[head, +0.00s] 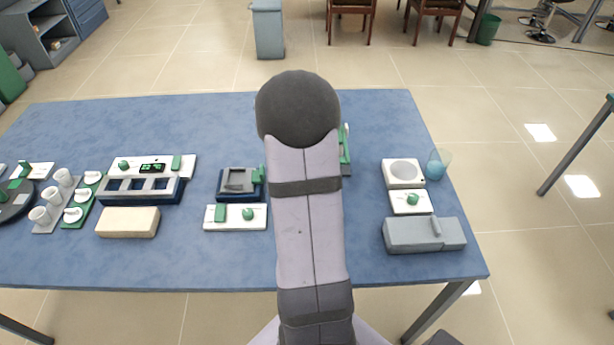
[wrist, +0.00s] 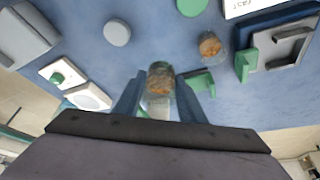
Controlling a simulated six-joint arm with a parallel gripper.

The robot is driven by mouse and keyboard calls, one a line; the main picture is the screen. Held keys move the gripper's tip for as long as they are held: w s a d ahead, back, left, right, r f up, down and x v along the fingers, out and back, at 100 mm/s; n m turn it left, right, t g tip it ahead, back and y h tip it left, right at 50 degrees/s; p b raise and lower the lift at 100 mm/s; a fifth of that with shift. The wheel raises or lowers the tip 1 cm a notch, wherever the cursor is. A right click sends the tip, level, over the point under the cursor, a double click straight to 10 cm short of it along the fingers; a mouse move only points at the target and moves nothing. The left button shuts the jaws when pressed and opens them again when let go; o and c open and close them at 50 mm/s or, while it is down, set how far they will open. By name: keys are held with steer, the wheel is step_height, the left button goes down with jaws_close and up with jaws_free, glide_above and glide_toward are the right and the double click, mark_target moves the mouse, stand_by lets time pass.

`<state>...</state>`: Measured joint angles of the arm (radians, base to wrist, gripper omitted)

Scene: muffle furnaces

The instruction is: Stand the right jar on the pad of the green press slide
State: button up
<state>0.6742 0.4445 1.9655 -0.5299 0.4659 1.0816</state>
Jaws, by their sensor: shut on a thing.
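My gripper (wrist: 160,100) is shut on a clear jar (wrist: 160,77) with brown contents, held between its two blue-grey fingers. How high the jar is above the table I cannot tell. A second jar (wrist: 210,45) with orange-brown contents stands apart, to the right in the wrist view. A green bracket-like part (wrist: 203,80) is partly hidden behind the right finger; I cannot tell if it is the press slide. A dark press-like device (wrist: 287,52) with a green part (wrist: 247,65) lies at the right; it also shows in the head view (head: 238,181). My arm hides the gripper and jars there.
On the blue table, a grey disc (wrist: 117,32) and a green disc (wrist: 192,5) lie near the jars. A white scale-like unit (head: 403,173), a green-knobbed panel (head: 410,202), a grey box (head: 425,235) and a glass beaker (head: 438,165) stand right. Racks and cups fill the left.

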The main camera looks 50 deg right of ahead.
steer(key=f, duration=0.1)
steer(key=s+f+p, duration=0.1)
steer(key=f, duration=0.1)
steer(key=f+p, duration=0.1)
steer(key=shift+s+a+f, duration=0.1)
steer(key=shift+s+f, duration=0.2)
steer(key=shift+f, duration=0.05)
steer(key=shift+m, duration=0.4)
steer(key=w+d, duration=0.1)
steer(key=w+d+f+p, duration=0.1)
steer(key=w+d, duration=0.2)
steer(key=shift+f, duration=0.35)
steer(key=w+d, duration=0.2)
steer(key=w+d+r, duration=0.1)
steer(key=w+d, duration=0.1)
steer(key=shift+w, duration=0.25)
steer(key=shift+n, duration=0.4)
steer(key=shift+w+d+r, duration=0.4)
steer(key=shift+w+r, duration=0.1)
steer(key=shift+r, duration=0.25)
steer(key=shift+w+d+r, duration=0.45)
steer(key=shift+w+r, duration=0.05)
steer(key=shift+r, duration=0.25)
steer(key=shift+w+d+r, duration=0.4)
steer(key=shift+w+r, duration=0.1)
steer(key=shift+r, duration=0.25)
steer(key=shift+f, duration=0.2)
steer(key=shift+f+b, duration=1.3)
steer(key=shift+f, duration=1.4)
steer(key=shift+f+b, duration=0.5)
